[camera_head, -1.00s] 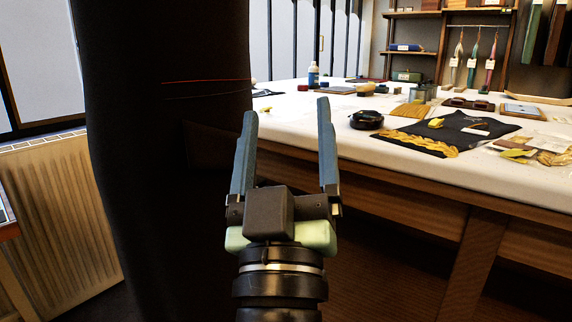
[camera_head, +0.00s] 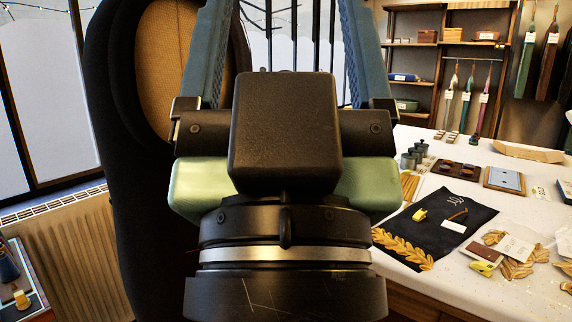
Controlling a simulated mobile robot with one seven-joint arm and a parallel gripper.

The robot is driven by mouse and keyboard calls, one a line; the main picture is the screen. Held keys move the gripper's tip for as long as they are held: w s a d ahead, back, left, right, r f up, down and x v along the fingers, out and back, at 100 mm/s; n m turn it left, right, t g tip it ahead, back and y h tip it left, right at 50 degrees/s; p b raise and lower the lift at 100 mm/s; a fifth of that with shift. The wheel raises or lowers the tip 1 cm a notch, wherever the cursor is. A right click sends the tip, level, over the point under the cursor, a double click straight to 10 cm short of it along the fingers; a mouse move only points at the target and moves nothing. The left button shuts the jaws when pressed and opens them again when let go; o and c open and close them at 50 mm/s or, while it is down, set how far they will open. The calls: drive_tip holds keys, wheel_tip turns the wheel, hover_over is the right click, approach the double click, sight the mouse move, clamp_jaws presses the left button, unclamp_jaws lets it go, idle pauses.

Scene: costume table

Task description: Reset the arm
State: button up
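My gripper (camera_head: 288,45) is large in the middle of the head view, close to the camera and pointing up. Its two blue fingers stand wide apart with nothing between them, so it is open and empty. The upper ends of the fingers run out of the top of the picture. The gripper hides the middle of the scene and the left part of the white table (camera_head: 446,288).
A black dress form or chair-like shape (camera_head: 118,200) with a tan oval stands behind the gripper at left. On the table lie a dark cloth (camera_head: 425,235), gold leaf trim (camera_head: 400,247), a blue-topped tray (camera_head: 504,180) and tins (camera_head: 412,158). Shelves (camera_head: 420,45) stand at the back right.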

wheel_tip(320, 180, up, 15)
drive_tip(key=p, duration=1.2)
drive_tip(key=shift+p, duration=0.4)
